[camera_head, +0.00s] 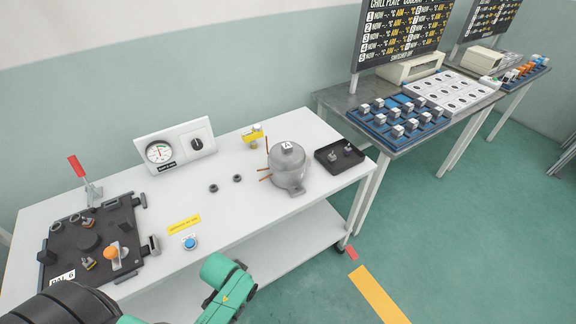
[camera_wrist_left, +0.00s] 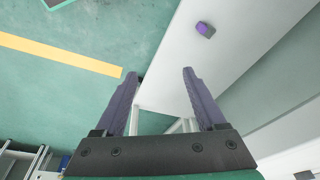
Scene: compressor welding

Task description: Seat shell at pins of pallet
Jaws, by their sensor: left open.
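The shell (camera_head: 288,170) is a grey rounded can with a label on top and copper tubes at its left. It stands upright toward the right end of the white table. The pallet (camera_head: 72,260) is a dark plate at the table's left end, marked PAL 6, with several round posts and small parts on it. I cannot tell which posts are the pins. My left gripper (camera_wrist_left: 157,74) is open and empty in the left wrist view, with no shell or pallet there. In the head view only my arm shows at the front. My right gripper is not in view.
A red-handled clamp (camera_head: 78,168) and an orange-knobbed clamp (camera_head: 110,253) stand at the pallet. A gauge box (camera_head: 175,146), yellow part (camera_head: 253,134), two dark rings, blue button (camera_head: 190,243) and black tray (camera_head: 326,164) are on the table. Its middle is mostly clear.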

